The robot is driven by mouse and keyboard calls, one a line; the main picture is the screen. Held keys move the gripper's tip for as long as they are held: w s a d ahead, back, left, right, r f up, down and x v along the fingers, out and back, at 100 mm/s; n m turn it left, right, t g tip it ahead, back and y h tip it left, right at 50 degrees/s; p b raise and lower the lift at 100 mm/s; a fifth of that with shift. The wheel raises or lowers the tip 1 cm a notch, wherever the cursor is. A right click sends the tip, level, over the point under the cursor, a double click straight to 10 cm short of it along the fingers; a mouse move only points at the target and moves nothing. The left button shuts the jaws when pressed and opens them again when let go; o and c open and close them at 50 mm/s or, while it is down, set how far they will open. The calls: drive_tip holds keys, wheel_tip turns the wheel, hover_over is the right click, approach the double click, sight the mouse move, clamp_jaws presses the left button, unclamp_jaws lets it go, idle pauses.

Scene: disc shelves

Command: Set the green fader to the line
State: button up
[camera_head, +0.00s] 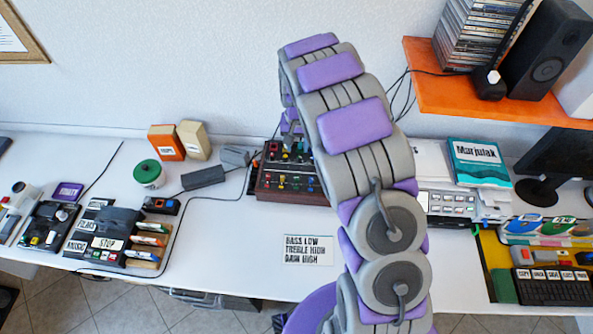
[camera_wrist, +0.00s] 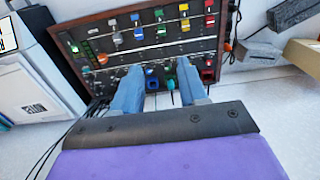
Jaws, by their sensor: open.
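The mixer board (camera_head: 290,183) is a dark panel in a wooden frame on the table, partly hidden behind my arm in the head view. In the wrist view the mixer panel (camera_wrist: 108,72) fills the top, with coloured caps in rows. A green cap (camera_wrist: 169,75) shows between my fingers, near the right one, with a blue cap (camera_wrist: 151,78) to its left. Another green cap (camera_wrist: 160,15) sits in the far row. My gripper (camera_wrist: 160,73) is open, its two blue fingers pointing at the panel's near row. Contact cannot be told. The line is not clear.
A white card (camera_head: 308,249) reading bass low, treble high, gain high lies in front of the mixer. A grey box (camera_head: 204,177) and a cable lie to its left. A printer (camera_head: 452,203) stands right of my arm, below an orange shelf (camera_head: 455,85).

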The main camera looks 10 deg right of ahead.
sight(297, 177)
drive_tip(key=f+b, duration=0.1)
drive_tip(key=f, duration=0.8)
drive_tip(key=f+b, duration=0.1)
drive_tip(key=f, duration=0.7)
drive_tip(key=shift+w+a+f, duration=0.1)
drive_tip(key=shift+w+f, duration=0.1)
drive_tip(key=shift+f, duration=0.2)
drive_tip(key=shift+c, duration=0.2)
clamp_jaws()
